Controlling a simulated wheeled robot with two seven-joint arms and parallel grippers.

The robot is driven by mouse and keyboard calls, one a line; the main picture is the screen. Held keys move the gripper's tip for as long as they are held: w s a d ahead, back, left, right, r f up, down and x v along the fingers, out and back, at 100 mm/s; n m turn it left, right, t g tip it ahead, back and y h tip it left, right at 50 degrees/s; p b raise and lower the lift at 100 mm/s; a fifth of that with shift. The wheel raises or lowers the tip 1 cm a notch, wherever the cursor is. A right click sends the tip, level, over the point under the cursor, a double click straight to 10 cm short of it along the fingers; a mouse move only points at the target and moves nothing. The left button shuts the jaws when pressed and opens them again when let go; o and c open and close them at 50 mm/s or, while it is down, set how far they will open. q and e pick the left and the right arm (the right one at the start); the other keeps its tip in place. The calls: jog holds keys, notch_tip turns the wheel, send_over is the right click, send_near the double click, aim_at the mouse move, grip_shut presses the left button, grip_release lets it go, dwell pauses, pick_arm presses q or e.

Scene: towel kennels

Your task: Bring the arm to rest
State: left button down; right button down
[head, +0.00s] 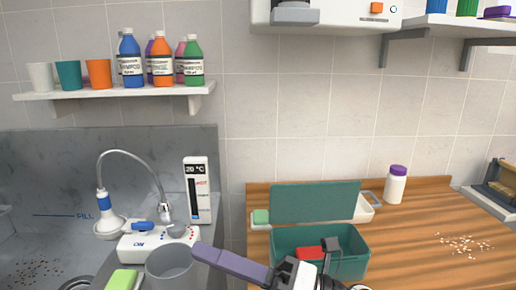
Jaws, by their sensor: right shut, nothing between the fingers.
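My right gripper (331,245) is at the bottom centre, in front of the teal box (352,266). Its dark tip shows against the box's inside, and its fingers are shut with nothing between them. The white and black part of my right arm runs off the bottom edge. A purple-grey handle (232,264) reaches from beside a grey pot (168,266) to just left of my gripper. Whether the handle touches my gripper I cannot tell. My left gripper is not in view.
The teal box, lid raised, holds something red (309,254). A white bottle (396,185) stands behind it on the wooden counter (408,240). A tap (112,218) and sink are left, near a temperature display (197,190). Bottles and cups line a shelf (110,95). Crumbs (466,244) lie right.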

jog(key=w+d+f+m+t+h, duration=0.1)
jog(key=d+f+m+t+h, duration=0.6)
jog(key=f+m, duration=0.55)
jog(key=w+d+f+m+t+h, duration=0.2)
jog(key=d+f+m+t+h, duration=0.5)
jog(key=m, duration=0.9)
jog(key=s+d+f+m+g+h, duration=0.2)
jog(key=s+d+f+m+g, duration=0.2)
jog(key=s+f, duration=0.5)
jog(key=s+d+f+m+g+h, duration=0.2)
jog(key=s+d+f+m+g, duration=0.3)
jog(key=s+f, duration=0.5)
notch_tip(320, 180, down, 5)
jog(key=shift+s+d+f+g+h, duration=0.15)
jog(key=shift+s+d+g+h, duration=0.15)
jog(key=shift+d, duration=0.1)
